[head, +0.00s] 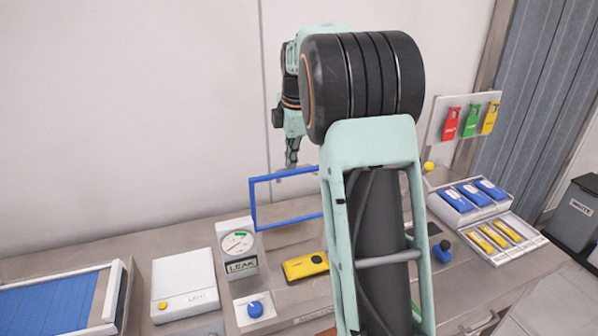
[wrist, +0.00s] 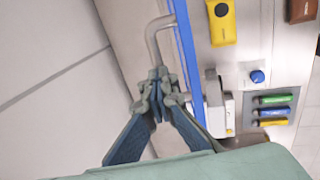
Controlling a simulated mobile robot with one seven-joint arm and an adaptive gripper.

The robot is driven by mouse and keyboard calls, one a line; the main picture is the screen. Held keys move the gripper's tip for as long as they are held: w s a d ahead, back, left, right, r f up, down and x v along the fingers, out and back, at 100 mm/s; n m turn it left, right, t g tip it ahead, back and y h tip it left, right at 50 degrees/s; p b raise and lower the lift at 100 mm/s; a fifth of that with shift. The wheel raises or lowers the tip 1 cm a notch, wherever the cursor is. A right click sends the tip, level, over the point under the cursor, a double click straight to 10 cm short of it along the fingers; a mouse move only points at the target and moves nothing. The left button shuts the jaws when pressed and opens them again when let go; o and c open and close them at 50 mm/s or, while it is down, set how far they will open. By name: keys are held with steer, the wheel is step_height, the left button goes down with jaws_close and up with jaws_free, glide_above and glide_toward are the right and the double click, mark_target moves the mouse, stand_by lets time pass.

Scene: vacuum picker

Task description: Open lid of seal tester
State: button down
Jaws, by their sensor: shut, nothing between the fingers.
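The seal tester's lid, a blue frame (head: 252,205), stands raised on edge in the head view, behind the LEAK gauge (head: 238,243). In the wrist view the lid (wrist: 186,60) shows nearly edge-on, with a grey bent handle (wrist: 151,38) on its left side. My gripper (head: 292,163) is shut and empty just above the top of the frame in the head view. In the wrist view its fingertips (wrist: 157,76) are close to the handle and left of the lid; whether they touch the handle I cannot tell. My arm hides the frame's right part in the head view.
A yellow device (head: 305,267) and a blue knob (head: 255,308) are in front of the frame. A white box with a yellow button (head: 185,283) stands left. Trays of blue packs (head: 472,194) and yellow packs (head: 502,237) lie right. The wall is close behind.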

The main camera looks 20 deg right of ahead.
steer(key=w+f, duration=0.2)
steer(key=shift+w+a+f+g, duration=0.15)
steer(key=shift+w+f+g, duration=0.15)
steer(key=shift+w+f, duration=0.05)
steer(key=c, duration=2)
jaws_free()
steer(key=shift+s, duration=0.2)
steer(key=shift+w+r, duration=0.1)
steer(key=shift+w, duration=0.2)
